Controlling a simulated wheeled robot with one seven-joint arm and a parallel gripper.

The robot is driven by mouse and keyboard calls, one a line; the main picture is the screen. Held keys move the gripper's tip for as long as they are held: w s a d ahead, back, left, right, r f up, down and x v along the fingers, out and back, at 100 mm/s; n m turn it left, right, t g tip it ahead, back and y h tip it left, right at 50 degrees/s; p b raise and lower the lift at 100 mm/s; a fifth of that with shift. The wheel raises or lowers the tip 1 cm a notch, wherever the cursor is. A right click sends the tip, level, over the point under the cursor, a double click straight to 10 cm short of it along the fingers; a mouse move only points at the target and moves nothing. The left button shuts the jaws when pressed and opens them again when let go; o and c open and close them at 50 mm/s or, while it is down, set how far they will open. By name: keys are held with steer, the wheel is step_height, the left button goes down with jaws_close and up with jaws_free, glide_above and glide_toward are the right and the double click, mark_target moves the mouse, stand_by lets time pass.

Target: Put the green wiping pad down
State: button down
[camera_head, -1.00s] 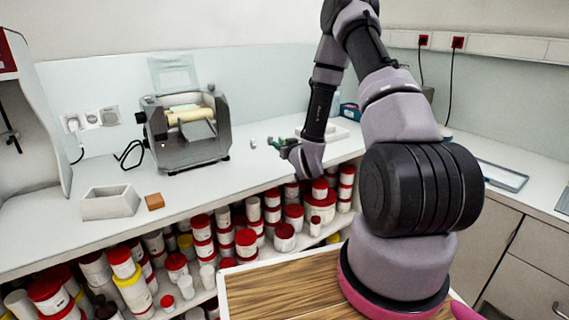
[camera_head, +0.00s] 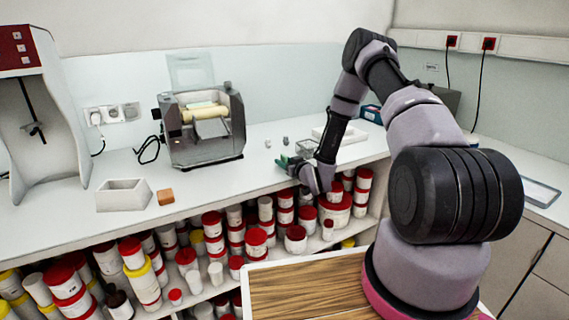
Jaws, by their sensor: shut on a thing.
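My gripper (camera_head: 293,166) is above the front edge of the white counter (camera_head: 235,178), right of the mill. It is shut on the green wiping pad (camera_head: 284,160), which shows as a small green patch at the fingertips. The fingers are small here and partly hidden by my wrist. I cannot tell whether the pad touches the counter.
The three-roller mill (camera_head: 203,128) stands at the back of the counter. Red-lidded jars (camera_head: 255,240) fill the shelf below. The counter left of my gripper is clear.

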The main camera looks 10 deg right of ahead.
steer(key=shift+f, duration=0.25)
steer(key=shift+c, duration=2.1)
jaws_free()
